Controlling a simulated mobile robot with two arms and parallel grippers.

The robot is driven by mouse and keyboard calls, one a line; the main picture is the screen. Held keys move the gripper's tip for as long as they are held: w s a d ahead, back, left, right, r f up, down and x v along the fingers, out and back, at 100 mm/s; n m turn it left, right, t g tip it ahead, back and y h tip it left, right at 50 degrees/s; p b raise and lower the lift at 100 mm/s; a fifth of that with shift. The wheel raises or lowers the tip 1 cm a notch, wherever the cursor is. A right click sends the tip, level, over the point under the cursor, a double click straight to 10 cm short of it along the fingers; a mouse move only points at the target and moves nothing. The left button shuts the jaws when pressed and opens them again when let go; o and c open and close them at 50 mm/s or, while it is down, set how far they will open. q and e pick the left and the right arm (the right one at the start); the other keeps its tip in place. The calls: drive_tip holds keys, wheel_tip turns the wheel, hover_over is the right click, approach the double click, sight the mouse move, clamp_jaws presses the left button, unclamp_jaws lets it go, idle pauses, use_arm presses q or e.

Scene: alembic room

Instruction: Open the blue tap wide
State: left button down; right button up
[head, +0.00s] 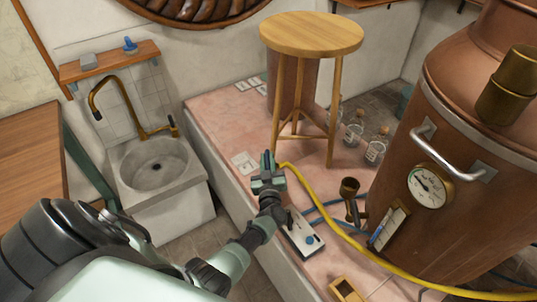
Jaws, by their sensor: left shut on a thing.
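No tap with a clearly blue handle can be told for certain. A white panel with a small round blue part (309,240) lies on the pink platform, close to my left forearm. Blue hoses (322,214) run beside it. My left gripper (268,164) is above the platform's left part, apart from the blue part. Its jaws are shut at the end of a yellow hose (340,229), which curves away to the lower right. The grip itself is partly hidden. My right gripper is not in view.
A wooden stool (311,34) stands behind my left gripper, near glass bottles (354,132). A large copper vessel (450,120) with a gauge (427,187) fills the right. A sink (156,168) with a brass faucet (121,87) stands left; a blue object (130,46) sits on its shelf.

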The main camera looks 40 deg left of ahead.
use_arm(q)
drive_tip(key=m+h, duration=0.1)
drive_tip(key=m+t+h, duration=0.1)
drive_tip(key=shift+a+t+h, duration=0.3)
drive_tip(key=shift+f+m+t+h+b, duration=0.1)
drive_tip(key=shift+m+t+h+b, duration=0.2)
drive_tip(key=shift+m+h+b, duration=0.3)
drive_tip(key=m+h+b, duration=0.2)
drive_tip(key=h+b, duration=0.1)
drive_tip(key=m+h+b, duration=0.2)
drive_tip(key=h+b, duration=0.2)
drive_tip(key=m+t+h+b, duration=0.1)
drive_tip(key=m+h+b, duration=0.1)
drive_tip(key=h+b, duration=0.1)
drive_tip(key=shift+a+f+b, duration=0.15)
drive_tip(key=shift+a+b, duration=0.1)
drive_tip(key=shift+b, duration=0.35)
drive_tip(key=shift+r+m+h+b, duration=0.3)
drive_tip(key=shift+m+h+b, duration=0.3)
drive_tip(key=shift+h+b, duration=0.2)
